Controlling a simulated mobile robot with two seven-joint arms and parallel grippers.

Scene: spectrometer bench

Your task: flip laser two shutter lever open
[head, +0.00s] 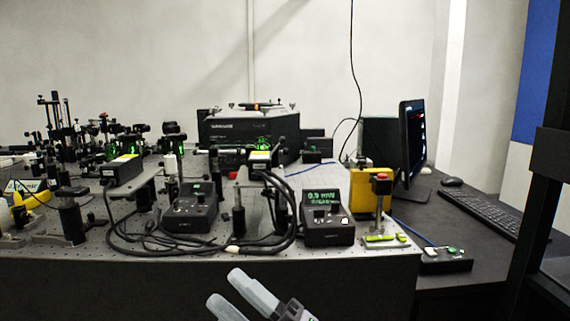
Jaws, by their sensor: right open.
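Two black laser-like boxes with yellow labels stand on the optical table (330,257): a left box (122,169) and a right box (262,158). I cannot tell which is laser two, and no shutter lever can be made out at this size. A left control box (188,210) and a right control box (327,224) with a lit green display sit in front of them. My right gripper (226,288) is open and empty at the bottom, in front of the table's front edge, well short of the boxes. My left gripper is not in view.
Black cables (190,247) loop across the table front. A yellow block (371,188) and a post with a red top (381,180) stand at the right corner. Optics mounts crowd the left. A monitor (411,145) and keyboard (485,212) are on the right desk.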

